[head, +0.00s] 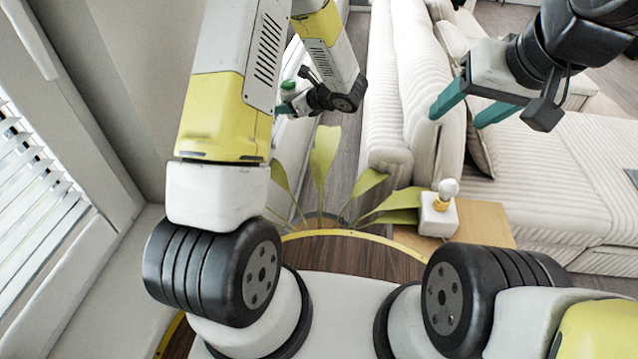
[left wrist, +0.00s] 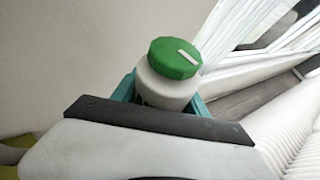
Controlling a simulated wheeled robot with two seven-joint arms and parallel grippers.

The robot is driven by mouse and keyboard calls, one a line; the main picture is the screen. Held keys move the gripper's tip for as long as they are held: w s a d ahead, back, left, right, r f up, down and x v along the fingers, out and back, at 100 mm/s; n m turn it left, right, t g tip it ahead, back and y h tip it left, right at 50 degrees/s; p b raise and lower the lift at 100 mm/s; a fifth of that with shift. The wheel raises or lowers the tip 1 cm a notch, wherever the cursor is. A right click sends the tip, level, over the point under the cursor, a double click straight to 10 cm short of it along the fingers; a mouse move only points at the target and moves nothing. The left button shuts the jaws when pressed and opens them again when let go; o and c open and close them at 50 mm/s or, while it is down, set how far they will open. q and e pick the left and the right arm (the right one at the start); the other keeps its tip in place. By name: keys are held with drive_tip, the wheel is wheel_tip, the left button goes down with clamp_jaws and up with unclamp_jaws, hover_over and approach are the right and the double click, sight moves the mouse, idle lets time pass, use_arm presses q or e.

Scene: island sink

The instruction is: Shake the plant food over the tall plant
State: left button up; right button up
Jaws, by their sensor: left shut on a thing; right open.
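The plant food is a white bottle (head: 291,96) with a green cap; it also shows in the left wrist view (left wrist: 166,90). My left gripper (head: 287,105) is shut on it, with one teal finger on each side of the body in the left wrist view. The cap faces up in the head view. The tall plant (head: 323,155) has several broad yellow-green leaves and stands ahead of my base. Its lower part is partly hidden. The bottle appears above and slightly left of the tallest leaf in the picture. My right gripper (head: 470,110) is open and empty, in front of the sofa.
A cream ribbed sofa (head: 560,170) fills the right side. A small wooden table (head: 478,222) with a white lamp-like object (head: 438,213) stands beside the plant's right leaves. A wall and a window with white blinds (head: 35,190) are at the left. Grey floor shows behind the plant.

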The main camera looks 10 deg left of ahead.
use_arm(q)
drive_tip(key=s+f+n+g, duration=0.3)
drive_tip(key=f+n+g, duration=0.7)
drive_tip(key=f, duration=0.6)
drive_tip(key=s+d+f+n+g+h, duration=0.3)
drive_tip(key=s+d+f+n, duration=0.2)
drive_tip(key=f+n, duration=0.25)
drive_tip(key=s+d+f+n+g+h, duration=0.2)
drive_tip(key=s+d+f+n, duration=0.3)
drive_tip(key=f, duration=0.4)
drive_tip(key=w+a+f+n+t+y, duration=0.3)
drive_tip(key=f+n+t+y, duration=0.3)
drive_tip(key=t, duration=0.5)
drive_tip(key=shift+n+y, duration=0.55)
drive_tip(key=shift+y, duration=0.15)
drive_tip(key=shift+r, duration=0.1)
